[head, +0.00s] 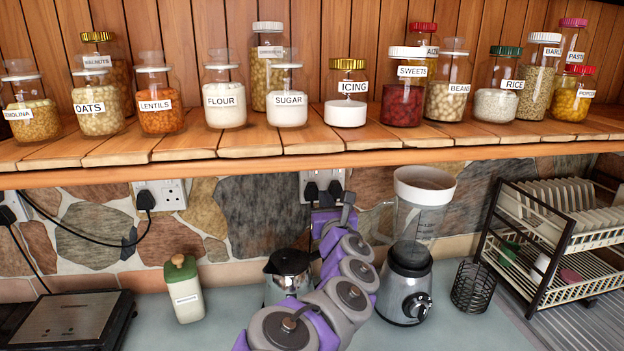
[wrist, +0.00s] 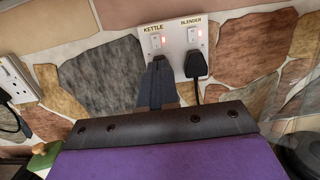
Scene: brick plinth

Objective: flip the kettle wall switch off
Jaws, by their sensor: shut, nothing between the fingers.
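The white double wall socket (wrist: 174,40) is near the top of the wrist view. Its left side is labelled KETTLE and its right side BLENDER. The kettle's plug is not clear in the wrist view, where the fingers cover that spot. In the head view the socket (head: 322,178) shows two black plugs, and my arm rises in front of it.
A metal kettle (head: 289,272) and a blender (head: 406,280) stand on either side of my arm. A wooden shelf (head: 250,150) with jars overhangs the socket.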

